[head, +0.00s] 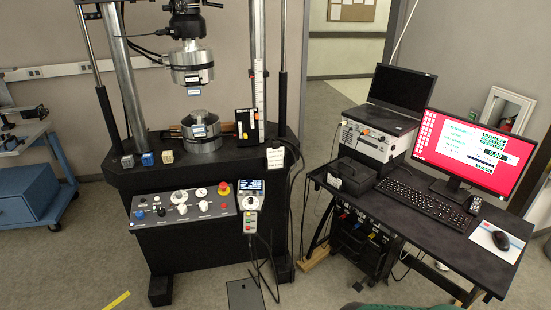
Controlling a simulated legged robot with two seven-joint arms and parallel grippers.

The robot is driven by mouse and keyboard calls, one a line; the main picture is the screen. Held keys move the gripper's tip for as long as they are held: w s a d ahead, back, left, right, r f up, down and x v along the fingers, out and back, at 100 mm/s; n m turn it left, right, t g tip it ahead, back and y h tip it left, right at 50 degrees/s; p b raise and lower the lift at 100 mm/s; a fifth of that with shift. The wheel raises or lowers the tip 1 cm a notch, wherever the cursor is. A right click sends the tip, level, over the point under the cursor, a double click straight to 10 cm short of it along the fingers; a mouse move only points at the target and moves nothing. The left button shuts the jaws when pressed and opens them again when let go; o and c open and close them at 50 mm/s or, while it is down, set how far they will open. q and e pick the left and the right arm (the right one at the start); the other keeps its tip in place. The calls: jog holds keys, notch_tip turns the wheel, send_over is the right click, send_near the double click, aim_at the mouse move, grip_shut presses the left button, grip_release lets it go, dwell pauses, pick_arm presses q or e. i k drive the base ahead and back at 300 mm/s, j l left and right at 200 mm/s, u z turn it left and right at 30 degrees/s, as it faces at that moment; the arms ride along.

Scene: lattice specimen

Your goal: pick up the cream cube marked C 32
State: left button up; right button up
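A small cream or beige cube (168,157) sits on the black bed of the testing machine (215,170), near its front left edge. Any marking on it is too small to read. A blue cube (147,159) sits just left of it, and a dark grey cube (127,161) sits further left; the three stand apart in a row. Neither of my grippers shows in the head view.
Round metal platens (201,125) and a steel column stand behind the cubes. A control panel (183,206) with knobs lies below in front. A desk (440,215) with monitor and keyboard stands right; a blue cabinet (22,195) stands left. Floor in front is mostly clear.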

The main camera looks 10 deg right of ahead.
aim_at(168, 156)
jog(key=i+j+u, duration=0.25)
jog(key=i, duration=0.65)
jog(key=i+l+u, duration=0.25)
jog(key=i, duration=0.7)
jog(key=j, duration=0.1)
